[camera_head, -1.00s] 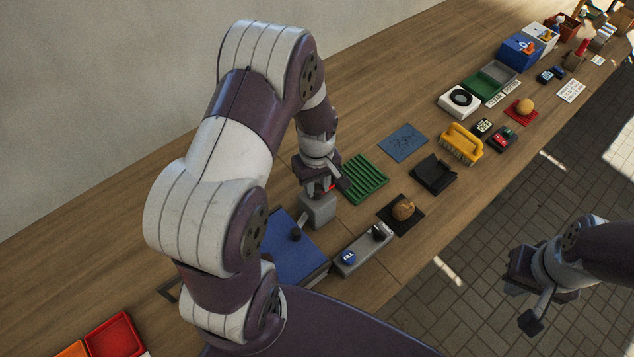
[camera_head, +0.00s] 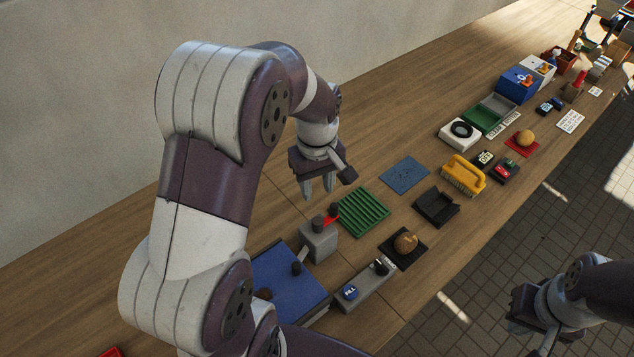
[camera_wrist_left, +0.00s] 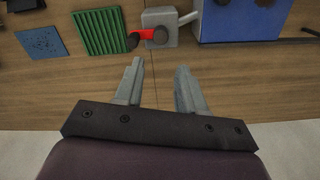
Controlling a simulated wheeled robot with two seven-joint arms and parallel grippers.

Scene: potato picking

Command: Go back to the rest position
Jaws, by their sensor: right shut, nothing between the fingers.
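My left gripper (camera_head: 318,187) hangs above the wooden table, behind the grey block. Its two fingers are apart with nothing between them; they also show in the left wrist view (camera_wrist_left: 160,82). The grey block (camera_head: 319,243) has a red lever (camera_head: 330,220) with dark knobs, and it also shows in the left wrist view (camera_wrist_left: 172,25). My right gripper (camera_head: 530,318) is at the lower right, over the tiled floor beside the table. Its fingertips are hard to make out there, but it holds nothing.
A blue box (camera_head: 285,282) stands beside the grey block, partly behind my left arm. A green ribbed rack (camera_head: 361,212), a blue mat (camera_head: 404,175), a potato (camera_head: 405,243) on a black pad and a yellow brush (camera_head: 463,175) lie along the table. The table strip by the wall is clear.

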